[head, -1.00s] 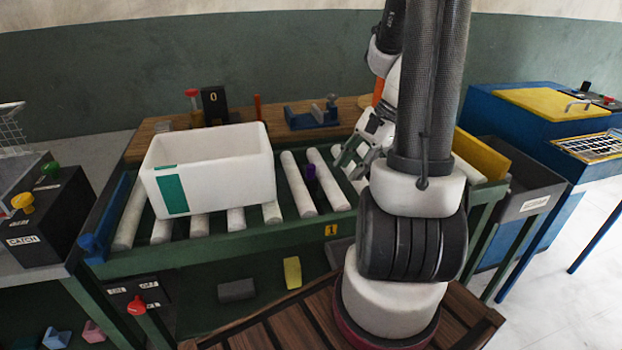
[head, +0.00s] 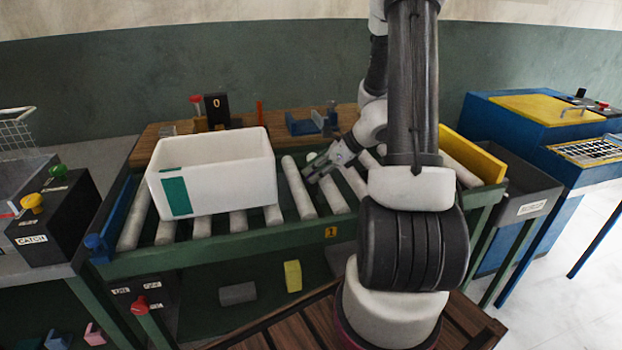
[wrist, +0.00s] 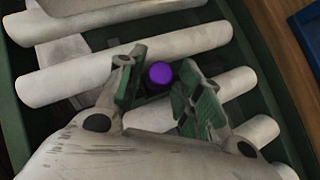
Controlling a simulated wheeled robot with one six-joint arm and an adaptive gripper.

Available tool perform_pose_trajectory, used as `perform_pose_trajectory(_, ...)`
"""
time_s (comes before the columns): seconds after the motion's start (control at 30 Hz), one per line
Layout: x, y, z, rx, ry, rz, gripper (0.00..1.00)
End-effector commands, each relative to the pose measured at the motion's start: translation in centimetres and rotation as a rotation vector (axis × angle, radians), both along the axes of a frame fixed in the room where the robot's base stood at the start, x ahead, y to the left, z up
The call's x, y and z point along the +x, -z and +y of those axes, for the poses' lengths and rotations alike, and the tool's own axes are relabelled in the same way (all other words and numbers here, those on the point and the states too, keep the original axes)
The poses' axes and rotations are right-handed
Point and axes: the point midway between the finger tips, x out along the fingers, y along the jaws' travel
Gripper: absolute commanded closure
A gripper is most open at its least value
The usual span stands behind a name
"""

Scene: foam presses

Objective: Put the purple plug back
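The purple plug (wrist: 160,74) stands between two white rollers of the conveyor in the wrist view, with its round top facing the camera. My gripper (wrist: 158,68) is open, with its green-padded fingers on either side of the plug. A gap shows on both sides, and neither finger clearly touches it. In the head view my gripper (head: 316,175) is low over the rollers, right of the white box, and it hides the plug there. I cannot tell how deep the fingertips reach around the plug.
A white box (head: 222,178) with a green patch sits on the rollers to the left. A blue fixture (head: 308,124) stands on the wooden shelf behind. A yellow board (head: 470,156) edges the conveyor's right end. The green frame rail (head: 270,240) runs along the front.

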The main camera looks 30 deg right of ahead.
Motion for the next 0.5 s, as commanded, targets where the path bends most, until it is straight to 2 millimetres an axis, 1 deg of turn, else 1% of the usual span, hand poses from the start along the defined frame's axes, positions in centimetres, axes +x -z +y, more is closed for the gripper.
perform_pose_trajectory(0.1,0.38,0.55,0.31,-0.001,-0.001,0.000,0.65)
perform_pose_trajectory(0.27,0.41,0.54,0.31,-0.002,0.000,0.000,0.65)
perform_pose_trajectory(0.3,0.42,0.54,0.32,-0.002,-0.001,-0.001,0.67)
perform_pose_trajectory(0.37,0.41,0.53,0.32,-0.002,-0.001,-0.001,0.77)
perform_pose_trajectory(0.4,0.40,0.52,0.32,-0.002,-0.001,-0.001,0.85)
perform_pose_trajectory(0.5,0.40,0.52,0.32,-0.002,-0.001,-0.001,1.00)
